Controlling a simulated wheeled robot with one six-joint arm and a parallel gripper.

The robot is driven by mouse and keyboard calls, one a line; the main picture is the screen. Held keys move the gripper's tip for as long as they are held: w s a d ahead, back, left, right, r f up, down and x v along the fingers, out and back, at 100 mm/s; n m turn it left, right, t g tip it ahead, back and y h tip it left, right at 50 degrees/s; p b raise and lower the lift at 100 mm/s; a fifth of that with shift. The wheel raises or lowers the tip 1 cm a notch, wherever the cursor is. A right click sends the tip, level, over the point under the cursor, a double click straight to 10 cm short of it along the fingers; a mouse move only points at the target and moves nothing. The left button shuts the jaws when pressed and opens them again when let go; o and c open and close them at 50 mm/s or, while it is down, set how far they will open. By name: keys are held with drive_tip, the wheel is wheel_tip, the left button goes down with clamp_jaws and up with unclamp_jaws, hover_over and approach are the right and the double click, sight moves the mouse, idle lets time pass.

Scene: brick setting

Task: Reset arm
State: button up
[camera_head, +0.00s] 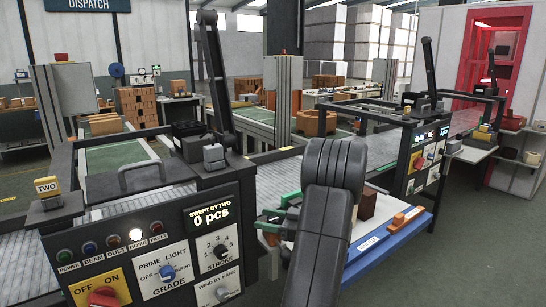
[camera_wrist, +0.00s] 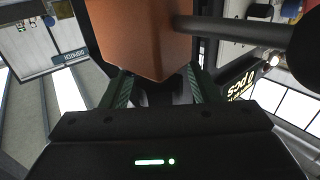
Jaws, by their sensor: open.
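My gripper (camera_head: 266,224) has green fingers and hangs in front of the console, left of my dark arm. In the wrist view my gripper (camera_wrist: 160,88) shows its two green fingers spread apart. An orange-brown block (camera_wrist: 140,38) fills the upper middle of that view, close to the fingertips; I cannot tell whether it touches them. My arm hides part of the bench and conveyor in the head view.
The console (camera_head: 130,250) with knobs and a "0 pcs" display (camera_head: 213,217) stands at left. A blue-edged shelf (camera_head: 385,250) at right holds a dark brown block (camera_head: 367,205) and orange pieces (camera_head: 405,217). A second console (camera_head: 424,160) stands beyond. The floor (camera_head: 490,235) at right is clear.

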drive_tip(key=shift+s+m+t, duration=0.1)
drive_tip(key=shift+m+t, duration=0.2)
drive_tip(key=shift+t, duration=0.1)
drive_tip(key=shift+m+t+h, duration=0.3)
drive_tip(key=shift+t+h, duration=0.1)
drive_tip(key=shift+t, duration=0.1)
drive_tip(key=shift+r+g, duration=0.1)
drive_tip(key=shift+g, duration=0.2)
